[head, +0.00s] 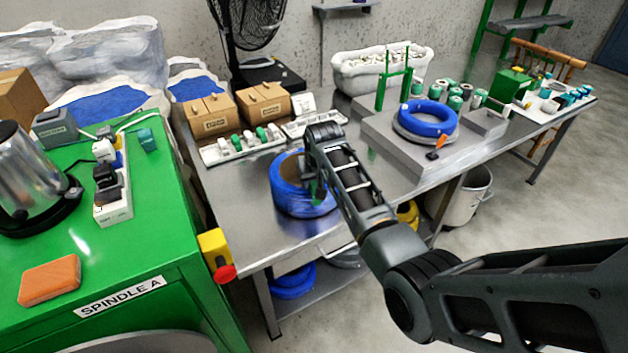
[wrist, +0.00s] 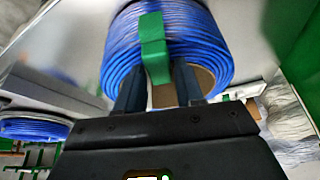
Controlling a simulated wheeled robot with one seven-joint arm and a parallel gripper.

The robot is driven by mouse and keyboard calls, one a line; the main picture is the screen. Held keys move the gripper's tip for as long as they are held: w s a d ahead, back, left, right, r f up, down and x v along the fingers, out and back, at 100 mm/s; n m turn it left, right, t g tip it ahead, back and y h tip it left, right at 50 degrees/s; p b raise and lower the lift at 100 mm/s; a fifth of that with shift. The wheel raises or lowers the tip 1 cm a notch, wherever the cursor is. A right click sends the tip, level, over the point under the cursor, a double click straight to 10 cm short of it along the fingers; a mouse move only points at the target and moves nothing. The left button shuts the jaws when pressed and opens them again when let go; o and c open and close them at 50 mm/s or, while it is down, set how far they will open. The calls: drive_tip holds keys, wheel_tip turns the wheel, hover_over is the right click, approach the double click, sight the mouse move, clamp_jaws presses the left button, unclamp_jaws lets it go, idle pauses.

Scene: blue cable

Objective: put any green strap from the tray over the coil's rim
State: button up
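The blue cable coil (head: 288,190) stands on the steel table, with a brown core. In the wrist view the coil (wrist: 110,55) fills the top middle. A green strap (wrist: 155,45) lies bent over its rim and hangs down across the core opening. My gripper (wrist: 159,68) has its fingers apart on either side of the strap, very close to it; I cannot tell whether either touches. In the head view my gripper (head: 314,188) is at the coil's right side, partly hidden by my arm. The white tray (head: 210,157) behind the coil holds several green and white pieces.
Two cardboard boxes (head: 212,115) stand behind the tray. A second blue coil (head: 428,118) sits on a grey platform (head: 385,135) to the right. A green cabinet (head: 150,240) with a yellow-red stop button (head: 217,255) stands left. The table front is clear.

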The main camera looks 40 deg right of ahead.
sight(314, 184)
drive_tip(key=o, duration=0.6)
drive_tip(key=shift+c, duration=0.2)
drive_tip(key=shift+r, duration=0.1)
drive_tip(key=shift+r, duration=3.45)
